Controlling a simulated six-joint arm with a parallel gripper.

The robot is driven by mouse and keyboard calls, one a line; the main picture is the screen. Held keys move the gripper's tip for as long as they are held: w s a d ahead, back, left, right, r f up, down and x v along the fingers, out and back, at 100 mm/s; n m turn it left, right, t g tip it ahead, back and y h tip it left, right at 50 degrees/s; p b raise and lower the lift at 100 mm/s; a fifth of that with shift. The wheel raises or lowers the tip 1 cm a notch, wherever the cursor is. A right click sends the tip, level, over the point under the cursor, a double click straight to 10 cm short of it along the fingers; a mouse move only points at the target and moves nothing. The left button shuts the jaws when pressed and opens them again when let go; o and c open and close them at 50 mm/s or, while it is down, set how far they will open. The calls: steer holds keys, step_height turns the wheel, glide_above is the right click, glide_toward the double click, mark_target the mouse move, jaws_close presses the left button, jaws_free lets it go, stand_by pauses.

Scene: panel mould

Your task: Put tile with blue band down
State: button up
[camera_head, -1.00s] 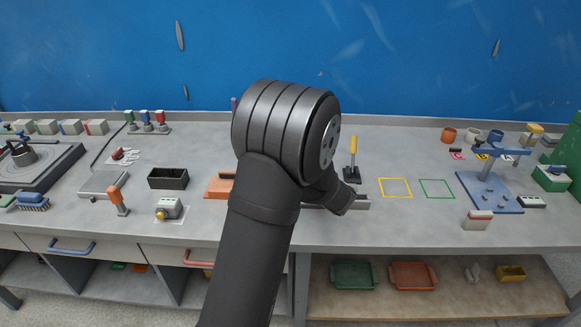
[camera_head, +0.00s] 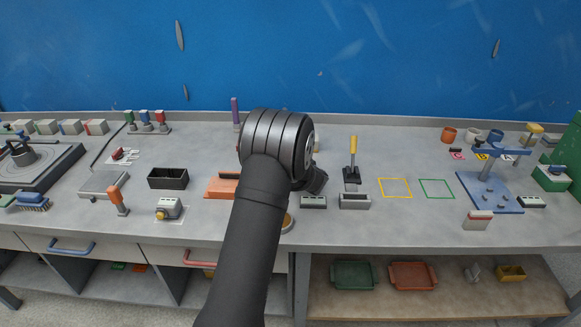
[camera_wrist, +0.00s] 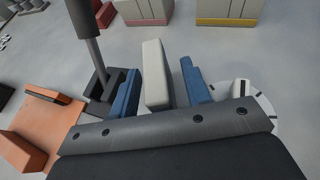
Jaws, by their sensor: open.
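My gripper (camera_wrist: 162,88) is open, with its two blue fingers either side of a pale grey tile (camera_wrist: 154,72). The tile is close to the left finger, and a wider gap shows at the right finger. No blue band shows on the visible faces of this tile, and its lower end is hidden. In the head view my arm covers the gripper's fingers. A pale piece (camera_head: 317,144) shows just right of my wrist there; I cannot tell whether it is the same tile.
An orange fixture (camera_wrist: 48,125) and a dark upright post (camera_wrist: 88,45) stand left of the fingers. A round white marked disc (camera_wrist: 252,112) lies right. Banded blocks (camera_wrist: 228,12) stand beyond. Yellow (camera_head: 395,188) and green (camera_head: 437,189) outlined squares on the bench are empty.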

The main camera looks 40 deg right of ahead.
steer(key=shift+w+d+f, duration=0.1)
steer(key=shift+w, duration=0.1)
jaws_close()
